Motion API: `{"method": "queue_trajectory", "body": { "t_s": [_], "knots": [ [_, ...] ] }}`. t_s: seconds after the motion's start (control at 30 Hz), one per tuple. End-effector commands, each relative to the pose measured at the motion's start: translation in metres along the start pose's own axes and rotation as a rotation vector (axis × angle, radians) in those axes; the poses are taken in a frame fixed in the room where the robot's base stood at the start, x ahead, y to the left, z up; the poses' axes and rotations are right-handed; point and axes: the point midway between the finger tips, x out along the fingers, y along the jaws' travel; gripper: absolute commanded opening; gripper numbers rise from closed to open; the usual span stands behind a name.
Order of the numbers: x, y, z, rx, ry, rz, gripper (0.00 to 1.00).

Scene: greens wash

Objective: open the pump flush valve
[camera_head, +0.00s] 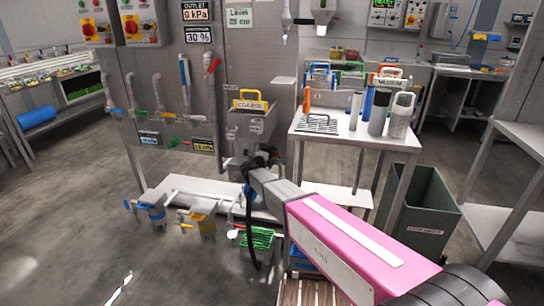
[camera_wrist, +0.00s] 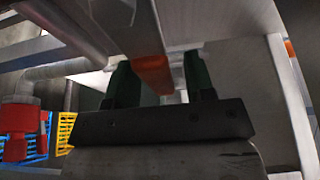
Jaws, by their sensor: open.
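My gripper (camera_wrist: 160,72) is open in the wrist view, with one dark green finger on each side of a flat grey bar with an orange-red end (camera_wrist: 152,75). I cannot tell whether the fingers touch it. No label shows on this bar, so I cannot tell whether it is the pump flush valve's handle. In the head view my gripper (camera_head: 262,160) is at the front of the grey panel, below the bin marked coarse (camera_head: 250,122); its fingers are too small and dark there to make out. A red fitting (camera_wrist: 18,122) shows at the left of the wrist view.
Pipes with coloured valve handles (camera_head: 158,115) line the panel to the left. A low bench (camera_head: 180,190) with blue and yellow fittings lies below. A table with bottles (camera_head: 340,140) and a dark green bin (camera_head: 425,205) stand to the right. Open floor (camera_head: 70,220) lies left.

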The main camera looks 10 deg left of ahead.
Motion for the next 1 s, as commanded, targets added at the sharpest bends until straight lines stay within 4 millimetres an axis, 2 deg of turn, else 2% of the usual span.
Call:
{"method": "queue_trajectory", "body": {
  "t_s": [0.17,0.3,0.33,0.67,1.0],
  "knots": [
    [0.000,0.000,0.000,0.000,0.000,0.000,0.49],
    [0.000,0.000,0.000,0.000,0.000,0.000,0.03],
    [0.000,0.000,0.000,0.000,0.000,0.000,0.00],
    [-0.001,-0.003,0.000,-0.028,0.000,-0.012,0.00],
    [-0.002,-0.019,0.002,-0.218,0.001,-0.091,0.00]
  ]
}}
